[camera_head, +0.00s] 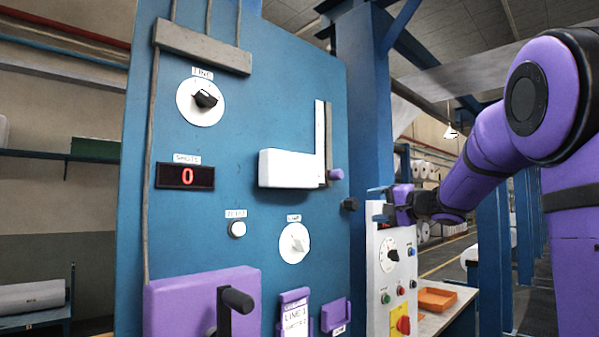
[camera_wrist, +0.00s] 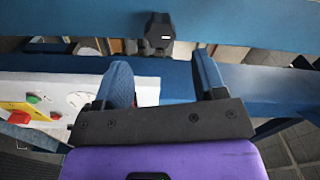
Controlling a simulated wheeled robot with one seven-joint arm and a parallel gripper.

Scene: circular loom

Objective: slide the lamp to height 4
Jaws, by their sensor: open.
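A white box-shaped lamp housing (camera_head: 290,168) sits on the upper right of the blue panel (camera_head: 220,130). A white vertical strip (camera_head: 320,140) and a grey upright rail stand at its right end; any height marks are too small to read. A purple knob (camera_head: 336,174) sticks out beside the rail's lower end. My gripper (camera_head: 380,203) is open and empty, right of the panel and apart from the lamp and purple knob. In the wrist view my gripper (camera_wrist: 163,62) has its fingers spread, with a black knob (camera_wrist: 156,35) beyond them; it also shows on the panel's right edge (camera_head: 350,204).
A white control box (camera_head: 392,270) with buttons and a red switch stands just below my gripper. The panel carries a LINE dial (camera_head: 203,99), a display reading 0 (camera_head: 187,176), another dial (camera_head: 294,243) and a purple block with a black handle (camera_head: 235,300). An orange tray (camera_head: 437,299) lies at right.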

